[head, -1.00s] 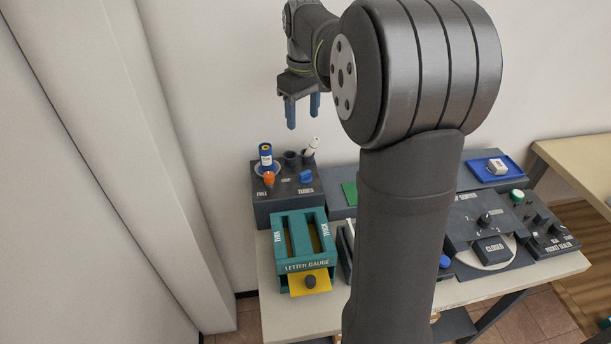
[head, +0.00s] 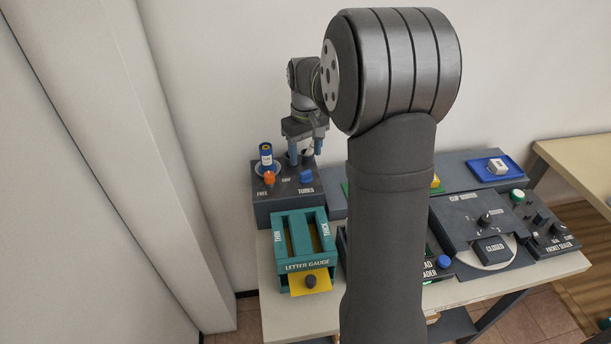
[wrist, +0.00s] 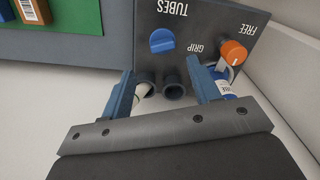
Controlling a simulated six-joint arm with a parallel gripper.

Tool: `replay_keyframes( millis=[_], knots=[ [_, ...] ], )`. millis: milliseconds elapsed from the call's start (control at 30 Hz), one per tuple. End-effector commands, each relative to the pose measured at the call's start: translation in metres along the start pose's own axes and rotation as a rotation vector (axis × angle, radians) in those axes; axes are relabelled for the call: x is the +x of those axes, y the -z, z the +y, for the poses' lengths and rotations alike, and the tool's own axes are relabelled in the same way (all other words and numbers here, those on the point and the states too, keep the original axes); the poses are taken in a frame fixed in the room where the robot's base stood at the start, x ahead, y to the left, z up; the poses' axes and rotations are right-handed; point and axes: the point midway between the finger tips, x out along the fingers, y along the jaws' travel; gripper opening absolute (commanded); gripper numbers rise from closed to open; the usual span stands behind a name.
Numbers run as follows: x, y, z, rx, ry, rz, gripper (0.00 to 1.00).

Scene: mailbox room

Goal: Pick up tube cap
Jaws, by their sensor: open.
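My gripper (head: 306,152) is open over the back of the dark tubes block (head: 262,212), its fingers pointing down. In the wrist view my gripper (wrist: 163,84) has a pale, cylindrical piece (wrist: 144,89) between the fingers, close to the left one; it may be the tube cap, but I cannot tell. A dark round holder (wrist: 173,88) stands beside it. A blue labelled tube (head: 266,157) with a yellow top stands upright at the block's left; in the wrist view the tube (wrist: 224,88) is partly hidden by the right finger. No grip on anything is visible.
The block carries an orange knob (head: 269,178) and a blue knob (head: 306,176). A teal letter gauge (head: 306,266) stands in front. A blue tray (head: 513,178) lies at the back right. The wall is close behind the block. My arm hides the middle of the table.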

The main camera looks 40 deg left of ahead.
Motion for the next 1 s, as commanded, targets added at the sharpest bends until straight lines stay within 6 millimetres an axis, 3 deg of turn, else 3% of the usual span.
replay_keyframes(
  millis=[400, 667, 900, 1000],
  knots=[
    [0.050, -0.005, -0.006, 0.000, 0.001, -0.001, 0.56],
    [0.052, -0.004, -0.006, 0.000, 0.000, 0.001, 0.56],
    [0.052, -0.004, -0.006, 0.000, 0.000, 0.001, 0.13],
    [0.052, -0.004, -0.006, 0.000, 0.000, 0.001, 0.09]
  ],
)
